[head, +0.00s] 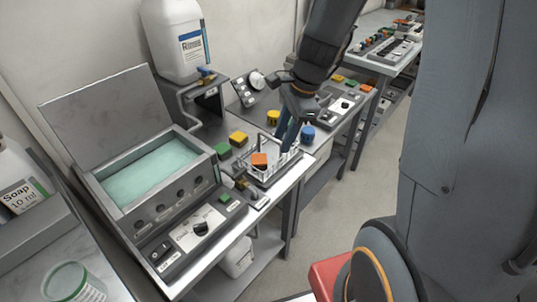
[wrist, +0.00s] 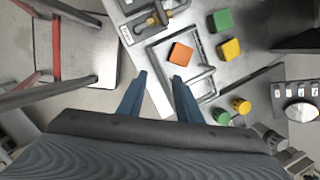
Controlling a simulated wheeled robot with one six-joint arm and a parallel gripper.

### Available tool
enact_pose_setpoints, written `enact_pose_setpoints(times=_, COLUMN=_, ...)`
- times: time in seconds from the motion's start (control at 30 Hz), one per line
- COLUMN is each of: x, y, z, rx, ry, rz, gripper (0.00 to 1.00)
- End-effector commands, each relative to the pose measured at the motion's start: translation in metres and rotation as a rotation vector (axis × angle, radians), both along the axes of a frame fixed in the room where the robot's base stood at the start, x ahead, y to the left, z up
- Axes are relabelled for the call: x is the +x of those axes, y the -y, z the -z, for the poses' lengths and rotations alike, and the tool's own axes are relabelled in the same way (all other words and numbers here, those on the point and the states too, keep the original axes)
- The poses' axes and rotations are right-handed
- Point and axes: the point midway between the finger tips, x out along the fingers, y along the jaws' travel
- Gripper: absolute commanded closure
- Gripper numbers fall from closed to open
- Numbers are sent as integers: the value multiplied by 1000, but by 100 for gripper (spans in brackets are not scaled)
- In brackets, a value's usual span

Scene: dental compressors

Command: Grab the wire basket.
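The wire basket (head: 288,157) is a light metal frame on the grey counter, and an orange block (head: 260,160) lies in it. In the wrist view the basket (wrist: 208,75) sits ahead, with the orange block (wrist: 180,53) inside its outline. My gripper (head: 283,142) reaches down at the basket's far right side in the head view. In the wrist view my gripper (wrist: 158,76) is open, its two blue fingers apart with nothing clearly between them. The left finger lies outside the basket's outline and the right finger overlaps its near side. I cannot tell whether they touch it.
A green block (head: 222,150), a yellow block (head: 238,138), a yellow cylinder (head: 272,117) and a blue cylinder (head: 307,134) stand around the basket. An open-lidded bath (head: 157,172) with teal liquid is to the left. A large white bottle (head: 172,40) stands behind.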

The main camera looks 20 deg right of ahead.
Motion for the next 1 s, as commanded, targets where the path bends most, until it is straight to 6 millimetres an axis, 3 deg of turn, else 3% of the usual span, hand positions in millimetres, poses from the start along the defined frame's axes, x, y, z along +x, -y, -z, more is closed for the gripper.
enact_pose_setpoints(times=0.2, x=51, y=12, z=8, rx=187, ry=-116, rz=606, gripper=68)
enact_pose_setpoints(times=0.4, x=77, y=19, z=11, rx=295, ry=-192, rz=914, gripper=68)
enact_pose_setpoints(times=0.57, x=85, y=18, z=17, rx=321, ry=-213, rz=989, gripper=68)
enact_pose_setpoints(times=1.0, x=90, y=-1, z=60, rx=319, ry=-215, rz=990, gripper=68)
